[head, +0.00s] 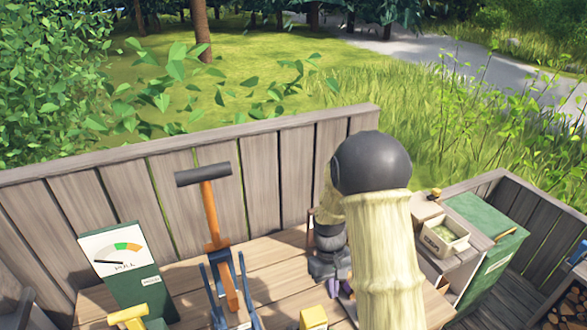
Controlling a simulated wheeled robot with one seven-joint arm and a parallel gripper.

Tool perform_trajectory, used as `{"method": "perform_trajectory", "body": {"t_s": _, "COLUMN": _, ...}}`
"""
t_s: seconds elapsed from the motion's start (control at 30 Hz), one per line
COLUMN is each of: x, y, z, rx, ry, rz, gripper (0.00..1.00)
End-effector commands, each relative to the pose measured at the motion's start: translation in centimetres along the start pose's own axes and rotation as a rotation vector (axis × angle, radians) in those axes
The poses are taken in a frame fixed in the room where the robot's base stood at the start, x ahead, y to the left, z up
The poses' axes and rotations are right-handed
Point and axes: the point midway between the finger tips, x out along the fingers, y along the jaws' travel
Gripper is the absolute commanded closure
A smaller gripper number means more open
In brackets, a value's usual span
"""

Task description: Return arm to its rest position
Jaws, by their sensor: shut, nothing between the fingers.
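My arm rises at the right of centre in the head view, with a pale ridged upper link and a dark round elbow. Its far part comes down behind that link. My gripper (340,290) is a dark hand with purplish fingertips, pointing down over the wooden deck (275,265). It is partly hidden by my arm link. It is shut, and I see nothing held in it.
A plank fence (290,170) runs behind the deck. A green gauge box (125,265) and an orange lever (215,220) with a dark handle stand left. A yellow block (313,318) is near the front. A pale bin (443,236) sits on a cabinet at right.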

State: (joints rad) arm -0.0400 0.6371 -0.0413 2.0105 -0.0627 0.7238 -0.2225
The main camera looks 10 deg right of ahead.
Motion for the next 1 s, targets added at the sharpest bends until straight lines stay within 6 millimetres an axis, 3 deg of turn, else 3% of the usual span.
{"method": "perform_trajectory", "body": {"t_s": 0.27, "x": -2.8, "y": -0.6, "z": 2.3, "rx": 0.059, "ry": 0.097, "rz": 0.002, "gripper": 1.00}}
{"method": "perform_trajectory", "body": {"t_s": 0.6, "x": -7.6, "y": -2.8, "z": 8.9, "rx": 0.203, "ry": 0.340, "rz": 0.002, "gripper": 1.00}}
{"method": "perform_trajectory", "body": {"t_s": 0.8, "x": -8.7, "y": -3.7, "z": 12.1, "rx": 0.268, "ry": 0.447, "rz": -0.002, "gripper": 1.00}}
{"method": "perform_trajectory", "body": {"t_s": 1.0, "x": -8.8, "y": -3.9, "z": 12.7, "rx": 0.283, "ry": 0.468, "rz": -0.003, "gripper": 1.00}}
